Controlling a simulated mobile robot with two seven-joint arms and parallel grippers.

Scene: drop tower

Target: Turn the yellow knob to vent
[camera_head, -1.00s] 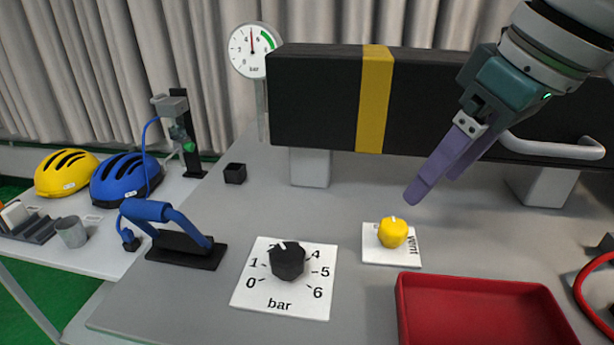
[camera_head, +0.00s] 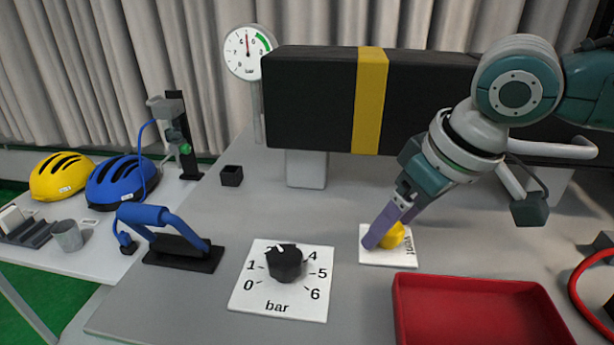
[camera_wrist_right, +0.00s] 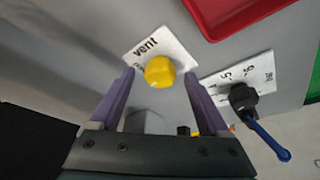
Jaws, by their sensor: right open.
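The yellow knob (camera_head: 394,236) sits on a white plate (camera_head: 376,257) marked "vent" on the grey bench. My right gripper (camera_head: 384,236) is down at the knob and partly covers it in the head view. In the right wrist view the yellow knob (camera_wrist_right: 160,71) shows just past and between the two purple fingertips (camera_wrist_right: 158,75), which are apart on either side. I cannot tell whether a finger touches it. The knob's white mark is hidden. My left gripper is not in view.
A red tray (camera_head: 480,312) lies just in front of the vent plate. A black bar knob (camera_head: 285,263) is to the left. A black beam with a yellow band (camera_head: 369,100) stands behind, and a gauge (camera_head: 249,52) stands at the back left.

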